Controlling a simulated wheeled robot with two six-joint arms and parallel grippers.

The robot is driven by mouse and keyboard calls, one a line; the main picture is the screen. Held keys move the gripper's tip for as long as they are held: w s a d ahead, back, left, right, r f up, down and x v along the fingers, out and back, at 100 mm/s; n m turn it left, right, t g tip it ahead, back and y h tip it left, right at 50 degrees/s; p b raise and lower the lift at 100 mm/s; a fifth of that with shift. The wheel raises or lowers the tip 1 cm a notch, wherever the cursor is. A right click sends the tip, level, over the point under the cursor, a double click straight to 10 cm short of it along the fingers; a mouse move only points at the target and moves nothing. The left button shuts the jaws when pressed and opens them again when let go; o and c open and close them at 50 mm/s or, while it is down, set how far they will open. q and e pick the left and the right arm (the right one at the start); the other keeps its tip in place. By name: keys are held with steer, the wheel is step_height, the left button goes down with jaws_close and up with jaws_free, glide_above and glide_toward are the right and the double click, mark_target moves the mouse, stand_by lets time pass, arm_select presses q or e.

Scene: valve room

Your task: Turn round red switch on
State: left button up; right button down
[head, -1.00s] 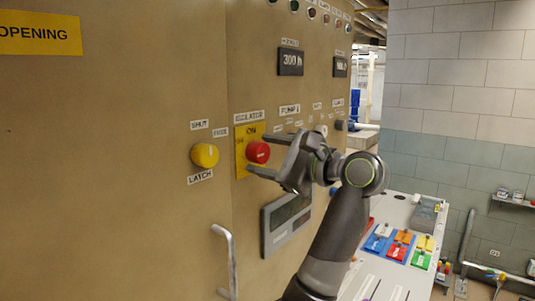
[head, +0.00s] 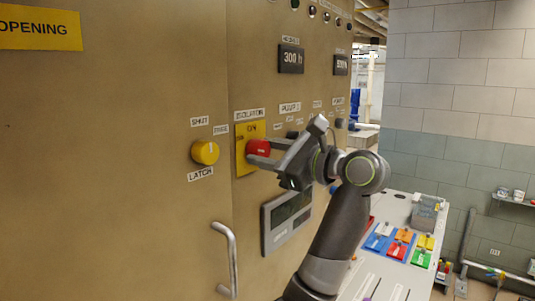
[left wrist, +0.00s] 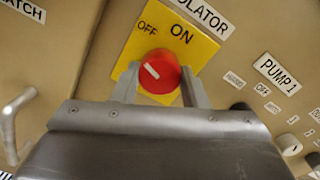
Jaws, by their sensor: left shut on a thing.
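The round red switch (head: 258,147) sits on a yellow plate (head: 244,168) on the tan cabinet, under an ISOLATOR label. In the left wrist view the red switch (left wrist: 160,72) has a white mark slanting to the upper left, on the side of the word OFF; ON is printed to the right. My left gripper (head: 261,153) is shut on the switch, one finger on each side, and the fingers (left wrist: 160,78) show in the left wrist view too. The gripper hides part of the panel right of the switch. My right gripper is not in view.
A yellow LATCH knob (head: 205,152) is left of the switch, with a metal handle (head: 226,260) below it. A grey display (head: 287,220) is under my gripper. A desk with coloured blocks (head: 404,243) stands at the right.

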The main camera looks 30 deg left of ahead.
arm_select(q)
steer(key=m, duration=0.3)
steer(key=shift+m, duration=0.4)
steer(key=m+p, duration=0.1)
steer(key=m, duration=0.2)
steer(key=shift+m, duration=0.3)
steer(key=m+p, duration=0.2)
steer(key=m, duration=0.1)
steer(key=shift+s+r+m, duration=0.1)
steer(key=shift+m, duration=0.3)
steer(key=shift+m+t+p, duration=0.3)
steer(key=shift+m+p, duration=0.55)
steer(key=shift+m, duration=1.05)
steer(key=o, duration=1)
steer(key=shift+c, duration=0.2)
